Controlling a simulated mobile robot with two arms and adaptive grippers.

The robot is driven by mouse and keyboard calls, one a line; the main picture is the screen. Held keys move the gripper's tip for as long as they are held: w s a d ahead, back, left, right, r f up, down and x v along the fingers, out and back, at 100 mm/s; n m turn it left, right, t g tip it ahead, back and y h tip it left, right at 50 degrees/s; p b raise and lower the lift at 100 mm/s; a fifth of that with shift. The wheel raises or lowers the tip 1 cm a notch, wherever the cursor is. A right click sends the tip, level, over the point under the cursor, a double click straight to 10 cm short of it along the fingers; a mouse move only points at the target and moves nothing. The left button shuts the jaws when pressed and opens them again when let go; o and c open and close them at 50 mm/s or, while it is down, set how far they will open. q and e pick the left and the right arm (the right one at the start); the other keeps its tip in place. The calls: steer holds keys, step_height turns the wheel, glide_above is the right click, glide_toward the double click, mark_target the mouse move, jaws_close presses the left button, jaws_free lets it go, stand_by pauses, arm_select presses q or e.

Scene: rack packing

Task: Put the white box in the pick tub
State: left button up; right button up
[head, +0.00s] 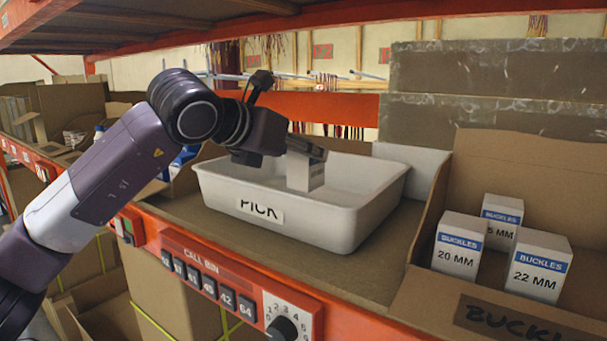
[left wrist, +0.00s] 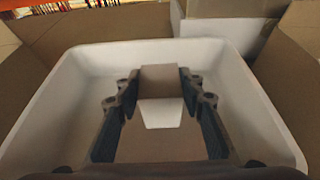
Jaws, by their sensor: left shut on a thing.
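My left gripper (head: 306,150) reaches in over the pick tub from the left and points down. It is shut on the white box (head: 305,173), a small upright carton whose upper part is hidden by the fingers. The white pick tub (head: 352,220) stands on the shelf with a "PICK" label on its front. The box is inside the tub's outline; I cannot tell if it touches the floor. In the left wrist view the box (left wrist: 160,112) sits between the two fingertips, with the tub's walls (left wrist: 262,112) around it. My right gripper is not in view.
Right of the tub, an open cardboard bin (head: 540,170) holds three white "BUCKLES" boxes, one marked 20 MM (head: 458,244) and one 22 MM (head: 537,265). A call-bin panel (head: 208,280) runs along the orange shelf front. A shelf board hangs above.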

mark_target(297, 175)
arm_select(q)
step_height(297, 175, down, 5)
steer(key=shift+r+p, duration=0.15)
steer(key=shift+p, duration=0.4)
steer(key=shift+f, duration=0.2)
steer(key=shift+d+f+b, duration=0.1)
steer(key=shift+f+b, duration=0.05)
steer(key=shift+b, duration=0.15)
steer(key=o, duration=1.3)
steer(key=shift+c, duration=0.2)
steer(key=shift+r, duration=0.2)
